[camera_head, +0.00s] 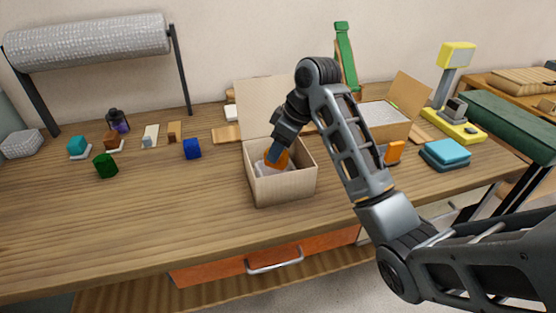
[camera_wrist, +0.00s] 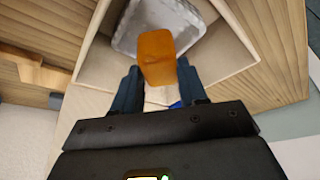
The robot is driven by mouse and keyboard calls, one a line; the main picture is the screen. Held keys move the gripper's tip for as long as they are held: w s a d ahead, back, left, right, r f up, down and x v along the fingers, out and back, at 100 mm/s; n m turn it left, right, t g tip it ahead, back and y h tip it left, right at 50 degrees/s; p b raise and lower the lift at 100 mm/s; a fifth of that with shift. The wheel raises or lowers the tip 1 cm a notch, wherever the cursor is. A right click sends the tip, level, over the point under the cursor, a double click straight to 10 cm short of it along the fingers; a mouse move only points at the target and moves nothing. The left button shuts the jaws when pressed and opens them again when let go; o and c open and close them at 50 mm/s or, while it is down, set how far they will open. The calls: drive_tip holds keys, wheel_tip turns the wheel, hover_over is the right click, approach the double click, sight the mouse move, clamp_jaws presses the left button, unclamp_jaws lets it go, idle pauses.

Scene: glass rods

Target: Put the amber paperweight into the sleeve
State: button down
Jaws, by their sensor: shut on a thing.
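The amber paperweight (camera_wrist: 156,52) is a small orange block held between the two blue fingers of my gripper (camera_wrist: 157,76) in the wrist view. In the head view my gripper (camera_head: 275,153) reaches down into the open cardboard box (camera_head: 284,187), with the amber colour showing beside it. A pale grey, padded-looking sleeve (camera_wrist: 128,36) lies inside the box, and the paperweight is over its opening or edge. It also shows in the head view as a whitish patch (camera_head: 262,168). I cannot tell how far the paperweight is inside the sleeve.
Coloured blocks, including a blue one (camera_head: 192,149) and a green one (camera_head: 106,165), stand to the left. A bubble-wrap roll (camera_head: 90,42) is at back left. Another open box (camera_head: 385,120), a yellow scale (camera_head: 452,124) and teal pads (camera_head: 446,153) are right. The front left table is clear.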

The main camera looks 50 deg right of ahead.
sight(279, 161)
drive_tip(key=shift+f, duration=1.8)
drive_tip(key=shift+f, duration=0.3)
drive_tip(key=c, duration=0.6)
unclamp_jaws()
drive_tip(key=shift+r, duration=0.25)
drive_tip(key=p+v, duration=0.4)
drive_tip(key=v, duration=0.8)
